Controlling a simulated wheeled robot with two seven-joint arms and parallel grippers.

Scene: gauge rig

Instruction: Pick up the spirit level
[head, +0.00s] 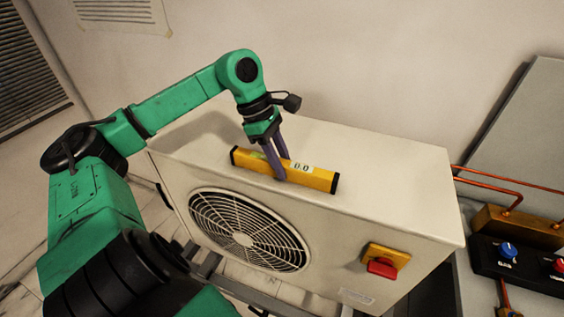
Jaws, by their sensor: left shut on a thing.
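The yellow spirit level (316,178) with black end caps and a small display reading "0.0" is on the top of the white fan unit (400,194), near its front edge. My left gripper (279,170) comes down from above and is shut on the spirit level, left of its display. The fingers hide a small part of the level's middle. I cannot tell whether the level touches the unit's top or is just above it. My right gripper is not in view.
A yellow and red switch (381,262) sticks out from the unit's front, beside the round fan grille (248,230). At right are copper pipes (490,190) and a black panel with a blue knob (508,250). The unit's top is otherwise clear.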

